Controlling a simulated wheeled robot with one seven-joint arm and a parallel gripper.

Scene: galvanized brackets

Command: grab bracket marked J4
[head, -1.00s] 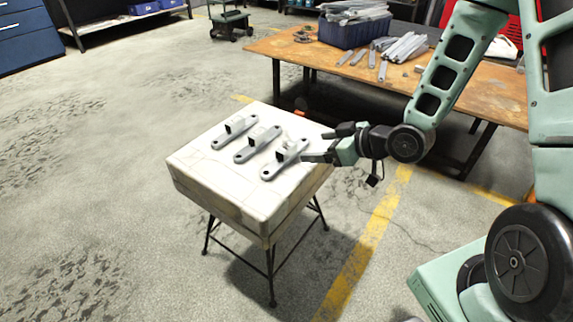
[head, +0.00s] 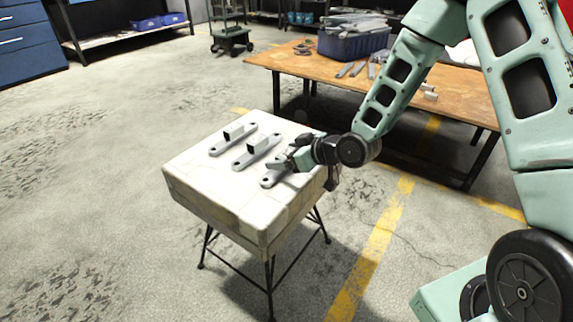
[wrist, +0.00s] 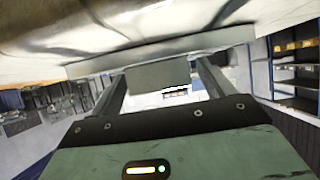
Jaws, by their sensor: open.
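Three grey galvanized brackets lie in a row on a small pale-topped stool (head: 215,205): a left one (head: 232,138), a middle one (head: 255,152) and a right one (head: 270,182). Each is a flat bar with a raised block. No J4 marking can be read on any of them. My gripper (head: 285,162) is at the right bracket and hides much of it. In the wrist view my open gripper (wrist: 160,85) has a finger on either side of a grey bracket block (wrist: 158,75). I cannot tell whether the fingers touch it.
A rusty-topped workbench (head: 300,62) stands behind, with a dark blue bin (head: 345,45) of metal pieces and loose bars on it. A small cart (head: 231,40) stands farther back. The floor left of the stool is clear.

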